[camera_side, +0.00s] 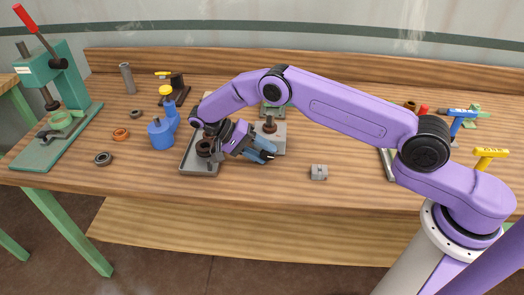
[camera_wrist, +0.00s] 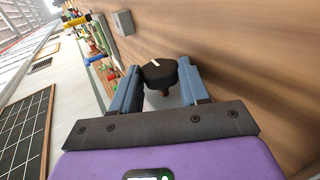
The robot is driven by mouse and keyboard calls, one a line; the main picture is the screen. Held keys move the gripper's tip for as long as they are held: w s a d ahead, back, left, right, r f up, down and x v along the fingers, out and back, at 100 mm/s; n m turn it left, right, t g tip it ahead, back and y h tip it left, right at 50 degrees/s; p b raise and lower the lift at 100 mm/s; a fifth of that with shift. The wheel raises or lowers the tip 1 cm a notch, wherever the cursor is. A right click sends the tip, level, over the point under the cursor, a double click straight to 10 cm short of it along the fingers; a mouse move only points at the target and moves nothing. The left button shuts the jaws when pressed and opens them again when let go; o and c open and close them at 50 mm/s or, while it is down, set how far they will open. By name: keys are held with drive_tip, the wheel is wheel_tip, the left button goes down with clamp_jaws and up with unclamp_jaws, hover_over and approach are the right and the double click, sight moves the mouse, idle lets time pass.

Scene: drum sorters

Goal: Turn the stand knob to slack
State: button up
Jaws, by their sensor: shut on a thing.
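The stand knob (camera_wrist: 160,74) is black with a white pointer mark, and it sits between the two blue fingers of my gripper (camera_wrist: 159,80) in the wrist view. My gripper is shut on the knob from its two sides. In the side view my gripper (camera_side: 265,151) is tilted at the front of a grey stand block (camera_side: 279,138), and the knob (camera_side: 267,157) shows only as a small dark patch by the fingertips. Any slack label is not readable.
A grey tray (camera_side: 190,160) with dark round parts lies left of my gripper. A blue can (camera_side: 160,134) and a green press (camera_side: 58,115) stand further left. A small grey block (camera_side: 318,172) lies to the right. The bench front is mostly clear.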

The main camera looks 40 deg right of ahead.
drive_tip(key=shift+w+d, duration=0.15)
drive_tip(key=shift+d, duration=0.1)
drive_tip(key=o, duration=1.1)
drive_tip(key=shift+c, duration=0.2)
drive_tip(key=shift+a+f, duration=0.1)
drive_tip(key=shift+a, duration=0.05)
drive_tip(key=shift+s+t+y, duration=0.2)
drive_tip(key=shift+t+y, duration=0.1)
drive_tip(key=shift+s+r+t+y, duration=0.1)
drive_tip(key=shift+r+t+y, duration=0.2)
drive_tip(key=shift+t+y, duration=0.4)
drive_tip(key=shift+s+d+r+t+y, duration=0.1)
drive_tip(key=shift+d+t+y, duration=0.05)
drive_tip(key=shift+t+y, duration=0.4)
drive_tip(key=shift+d+r+t+y, duration=0.1)
drive_tip(key=shift+t+y, duration=0.45)
drive_tip(key=t+y, duration=0.3)
drive_tip(key=shift+s+d, duration=0.3)
drive_tip(key=shift+s+d+t+y, duration=0.15)
drive_tip(key=shift+d+t+y, duration=0.05)
drive_tip(key=shift+t+y, duration=1)
